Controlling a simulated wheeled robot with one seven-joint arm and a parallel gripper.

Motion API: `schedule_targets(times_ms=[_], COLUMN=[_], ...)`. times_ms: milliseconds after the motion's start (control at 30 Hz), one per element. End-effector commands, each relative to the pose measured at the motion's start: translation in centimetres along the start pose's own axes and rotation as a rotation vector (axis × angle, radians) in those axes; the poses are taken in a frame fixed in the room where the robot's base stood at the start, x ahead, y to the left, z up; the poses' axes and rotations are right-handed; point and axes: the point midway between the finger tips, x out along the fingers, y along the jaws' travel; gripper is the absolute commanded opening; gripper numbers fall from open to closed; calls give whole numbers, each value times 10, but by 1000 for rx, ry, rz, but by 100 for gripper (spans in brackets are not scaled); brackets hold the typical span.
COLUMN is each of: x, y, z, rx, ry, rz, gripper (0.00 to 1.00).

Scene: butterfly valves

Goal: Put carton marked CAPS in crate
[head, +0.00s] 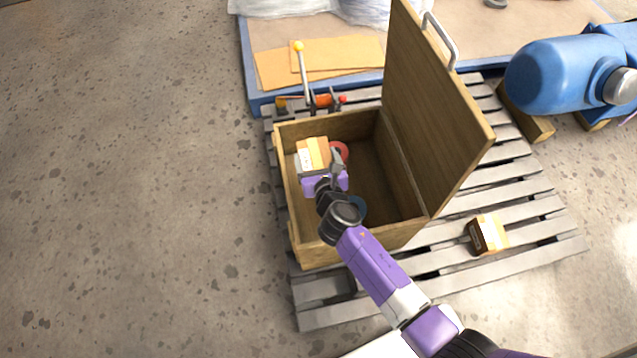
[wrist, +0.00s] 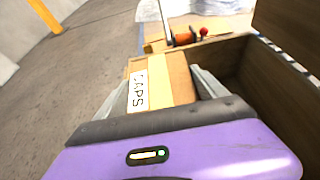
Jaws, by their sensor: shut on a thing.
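The carton marked CAPS (wrist: 165,82) is a small brown box with a yellowish tape strip and a white label reading CAPS. It shows in the head view (head: 314,152) over the left part of the crate opening. My gripper (head: 318,168) is shut on the carton, with a finger on each side of it in the wrist view (wrist: 165,90). The wooden crate (head: 375,238) stands on the pallet with its lid (head: 430,105) raised on the right side. I cannot tell how far the carton is above the crate floor. My gripper hides part of the crate's inside.
A second small carton (head: 488,235) lies on the slatted pallet (head: 540,215) right of the crate. A blue motor (head: 560,75) is at right.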

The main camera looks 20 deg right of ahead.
Motion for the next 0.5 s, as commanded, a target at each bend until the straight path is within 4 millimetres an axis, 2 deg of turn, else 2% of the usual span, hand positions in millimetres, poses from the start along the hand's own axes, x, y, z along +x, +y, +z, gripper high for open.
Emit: schedule_targets(times_ms=[33, 200, 333, 500], x=[7, 20, 26, 28], y=[1, 1, 2, 1], z=[-15, -45, -59, -65], rx=[-2, -1, 0, -1], ry=[-3, -3, -4, -4], rz=[2, 1, 2, 2], gripper=[12, 12, 12, 12])
